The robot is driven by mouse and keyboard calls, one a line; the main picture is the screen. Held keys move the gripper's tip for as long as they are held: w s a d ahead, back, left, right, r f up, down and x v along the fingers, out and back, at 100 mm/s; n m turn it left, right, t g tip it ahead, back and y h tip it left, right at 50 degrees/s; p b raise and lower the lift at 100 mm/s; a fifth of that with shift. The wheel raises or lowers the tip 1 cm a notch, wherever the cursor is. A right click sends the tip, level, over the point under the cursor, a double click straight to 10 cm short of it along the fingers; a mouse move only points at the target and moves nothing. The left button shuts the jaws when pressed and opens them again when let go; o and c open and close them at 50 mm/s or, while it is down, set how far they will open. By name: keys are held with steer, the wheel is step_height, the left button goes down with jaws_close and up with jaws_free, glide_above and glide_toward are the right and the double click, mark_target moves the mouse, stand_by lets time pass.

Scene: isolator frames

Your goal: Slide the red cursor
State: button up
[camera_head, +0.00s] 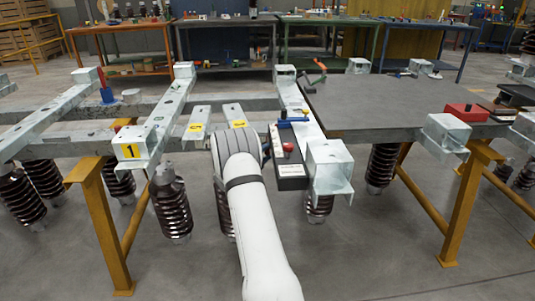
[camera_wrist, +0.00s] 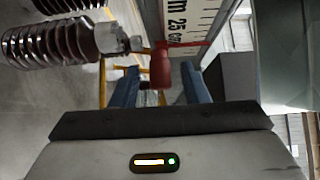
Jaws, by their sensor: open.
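The red cursor (camera_wrist: 160,66) is in the wrist view, a red knob just under the edge of a white scale (camera_wrist: 192,18) marked 25 cm. My gripper (camera_wrist: 160,76) has two blue fingers, spread apart, one on each side of the cursor. The cursor shows between the fingertips, with gaps on both sides; I cannot tell how deep it sits. In the head view a small red part (camera_head: 288,147), perhaps the cursor, shows on a dark block right of my arm. My arm hides most of the gripper there.
A galvanized steel frame (camera_head: 145,140) on yellow trestles (camera_head: 100,220) surrounds the spot. A brown ribbed insulator (camera_wrist: 50,42) is close on the left in the wrist view. A grey tabletop (camera_head: 385,105) lies to the right. A blue-handled part (camera_head: 293,119) sits just behind the dark block.

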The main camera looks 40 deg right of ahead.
steer(key=shift+w+d, duration=0.15)
steer(key=shift+d, duration=0.4)
jaws_close()
